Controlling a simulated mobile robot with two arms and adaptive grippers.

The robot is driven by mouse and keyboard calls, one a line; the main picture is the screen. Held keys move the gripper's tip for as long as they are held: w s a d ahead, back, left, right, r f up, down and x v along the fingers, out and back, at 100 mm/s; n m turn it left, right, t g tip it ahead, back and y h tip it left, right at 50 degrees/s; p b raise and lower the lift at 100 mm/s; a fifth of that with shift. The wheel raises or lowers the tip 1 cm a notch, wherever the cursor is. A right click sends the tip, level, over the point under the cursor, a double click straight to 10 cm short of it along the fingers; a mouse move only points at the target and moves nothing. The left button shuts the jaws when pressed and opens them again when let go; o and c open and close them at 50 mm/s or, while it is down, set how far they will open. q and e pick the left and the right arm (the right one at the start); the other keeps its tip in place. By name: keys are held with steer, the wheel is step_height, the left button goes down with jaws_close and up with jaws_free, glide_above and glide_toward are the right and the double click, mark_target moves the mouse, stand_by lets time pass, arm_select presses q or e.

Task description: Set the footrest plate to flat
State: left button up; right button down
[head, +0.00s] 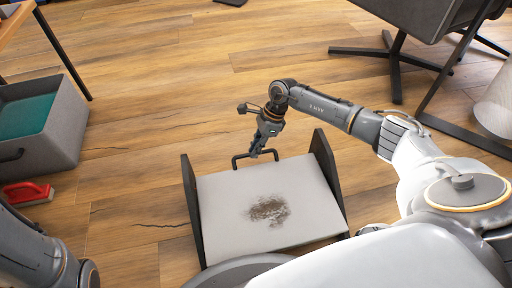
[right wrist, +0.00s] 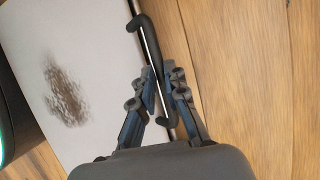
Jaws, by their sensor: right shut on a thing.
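The footrest plate (head: 225,205) is a pale grey board with a dark scuffed patch, set between two dark side panels (head: 325,165) on the floor. I cannot tell its exact tilt. A black bar handle (head: 236,160) sticks out from its far edge. My right gripper (head: 262,151) is at this handle, beyond the plate. In the right wrist view, the fingers (right wrist: 162,78) are closed around the handle (right wrist: 148,38), beside the plate's edge (right wrist: 100,60). My left gripper is out of view; only part of my left arm shows at lower left.
A grey bin (head: 60,120) with a teal inside and a red brush-like object (head: 28,193) are on the left, near a wooden table (head: 15,22). A dark chair base (head: 395,60) stands at upper right. The plank floor beyond the footrest is clear.

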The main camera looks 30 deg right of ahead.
steer(key=c, duration=1.4)
jaws_free()
steer(key=shift+w+d+f, duration=0.1)
steer(key=shift+w+f, duration=0.05)
steer(key=shift+f, duration=0.1)
steer(key=shift+o, duration=0.2)
steer(key=shift+r, duration=0.1)
steer(key=v, duration=1.2)
